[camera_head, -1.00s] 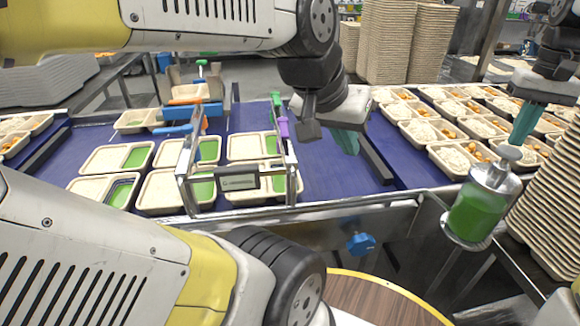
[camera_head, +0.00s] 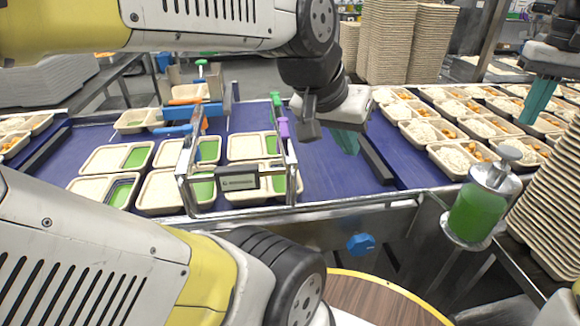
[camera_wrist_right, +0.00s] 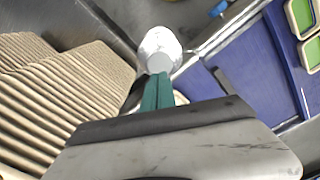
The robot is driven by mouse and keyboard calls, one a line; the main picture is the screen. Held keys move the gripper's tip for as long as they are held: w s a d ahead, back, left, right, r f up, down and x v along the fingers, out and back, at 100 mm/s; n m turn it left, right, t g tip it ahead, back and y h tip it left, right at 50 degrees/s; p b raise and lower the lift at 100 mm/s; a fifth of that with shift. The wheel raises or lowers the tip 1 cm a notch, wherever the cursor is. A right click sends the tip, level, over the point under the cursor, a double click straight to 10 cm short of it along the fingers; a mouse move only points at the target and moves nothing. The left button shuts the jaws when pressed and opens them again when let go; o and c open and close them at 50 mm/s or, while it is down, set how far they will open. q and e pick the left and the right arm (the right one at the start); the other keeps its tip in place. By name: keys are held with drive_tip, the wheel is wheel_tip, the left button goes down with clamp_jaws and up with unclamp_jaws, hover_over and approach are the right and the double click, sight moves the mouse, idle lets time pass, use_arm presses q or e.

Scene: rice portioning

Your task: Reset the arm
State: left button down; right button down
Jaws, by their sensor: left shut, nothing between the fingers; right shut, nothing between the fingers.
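My left gripper (camera_head: 346,141) has teal fingers pointing down over the blue conveyor (camera_head: 335,175), right of the metal frame. It is shut and empty. My right gripper (camera_head: 535,103) is at the upper right of the head view, above and right of the green dispenser (camera_head: 478,212), and apart from it. Its teal fingers (camera_wrist_right: 158,90) are together and empty in the right wrist view. The dispenser is a clear cylinder with green contents and a metal lid, upright in a metal ring holder. Its metal top (camera_wrist_right: 160,50) shows beyond the fingertips in the wrist view.
A metal frame (camera_head: 240,183) stands over several two-compartment trays on the conveyor. Filled food trays (camera_head: 462,158) cover the belt at right. A stack of trays (camera_head: 548,215) rises right of the dispenser and shows at left in the wrist view. A round wooden table (camera_head: 385,300) is in front.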

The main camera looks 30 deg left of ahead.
drive_tip(key=shift+r, duration=0.5)
drive_tip(key=s+a+f+t+y, duration=0.1)
drive_tip(key=s+f+t, duration=0.1)
drive_tip(key=s, duration=1)
drive_tip(key=s+a+f+m+t+y, duration=0.1)
drive_tip(key=s+f+t, duration=0.2)
drive_tip(key=s, duration=0.9)
drive_tip(key=shift+s+t, duration=0.15)
drive_tip(key=shift+t, duration=0.45)
drive_tip(key=shift+a, duration=0.1)
drive_tip(key=shift+a, duration=0.1)
